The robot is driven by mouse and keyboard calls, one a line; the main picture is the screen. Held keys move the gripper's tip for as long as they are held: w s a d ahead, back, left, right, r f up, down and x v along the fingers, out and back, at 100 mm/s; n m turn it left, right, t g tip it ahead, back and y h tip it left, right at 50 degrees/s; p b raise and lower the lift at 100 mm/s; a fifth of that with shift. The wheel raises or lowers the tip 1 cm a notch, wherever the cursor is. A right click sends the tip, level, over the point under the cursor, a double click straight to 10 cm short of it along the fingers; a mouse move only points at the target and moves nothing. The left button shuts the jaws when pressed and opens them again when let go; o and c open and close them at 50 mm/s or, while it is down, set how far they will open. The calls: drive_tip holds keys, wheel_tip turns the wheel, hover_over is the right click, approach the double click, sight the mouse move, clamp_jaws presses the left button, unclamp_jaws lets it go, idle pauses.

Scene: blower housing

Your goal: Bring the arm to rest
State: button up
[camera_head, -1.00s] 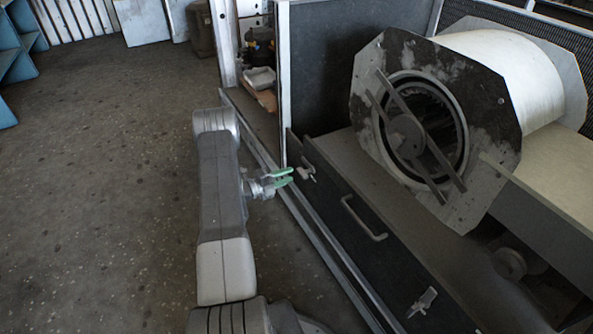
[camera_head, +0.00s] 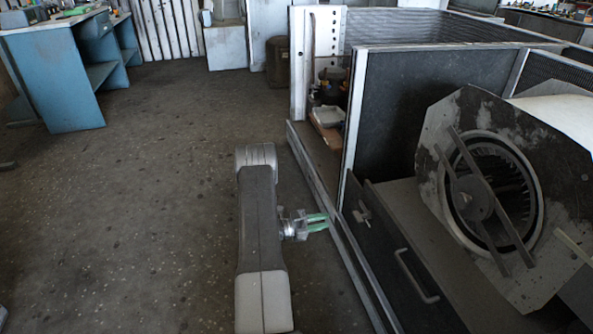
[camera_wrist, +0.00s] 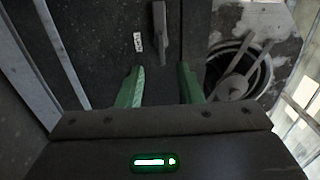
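My gripper (camera_head: 318,222) is at the end of my grey arm, low in the middle of the head view. Its green fingers point right, toward the dark front panel of the blower housing (camera_head: 408,262). In the wrist view the two green fingers (camera_wrist: 161,87) stand apart with nothing between them. A dark latch (camera_wrist: 159,25) on the panel lies beyond the fingertips, apart from them. The latch also shows in the head view just right of the fingers. A gap between fingers and panel shows in the head view.
The blower drum with its octagonal end plate (camera_head: 462,118) sits inside the housing at the right. A metal rail (camera_head: 335,225) runs along the housing's foot, close to my gripper. Open floor (camera_head: 130,220) lies to the left. A blue workbench (camera_head: 70,85) stands at the back left.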

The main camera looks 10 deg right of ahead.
sight(356, 213)
drive_tip(key=d+b, duration=0.1)
drive_tip(key=d, duration=0.3)
drive_tip(key=d+b, duration=0.1)
drive_tip(key=d, duration=0.4)
drive_tip(key=w+d, duration=0.1)
drive_tip(key=d, duration=0.3)
drive_tip(key=shift+d+b, duration=0.2)
drive_tip(key=shift+b, duration=0.2)
drive_tip(key=shift+a, duration=0.2)
drive_tip(key=s+a+p, duration=0.1)
drive_tip(key=a+p, duration=0.2)
drive_tip(key=a, duration=1.1)
drive_tip(key=d+b, duration=0.1)
drive_tip(key=d, duration=0.4)
drive_tip(key=d+b, duration=0.1)
drive_tip(key=d, duration=0.3)
drive_tip(key=w+d+b, duration=0.1)
drive_tip(key=d, duration=0.4)
drive_tip(key=shift+d, duration=0.3)
drive_tip(key=shift+a+r+m, duration=0.15)
drive_tip(key=shift+m, duration=0.85)
drive_tip(key=shift+s+r+m, duration=0.1)
drive_tip(key=shift+r+m, duration=0.05)
drive_tip(key=shift+m, duration=0.8)
drive_tip(key=shift+r+m, duration=0.1)
drive_tip(key=shift+m, duration=0.85)
drive_tip(key=shift+r, duration=0.1)
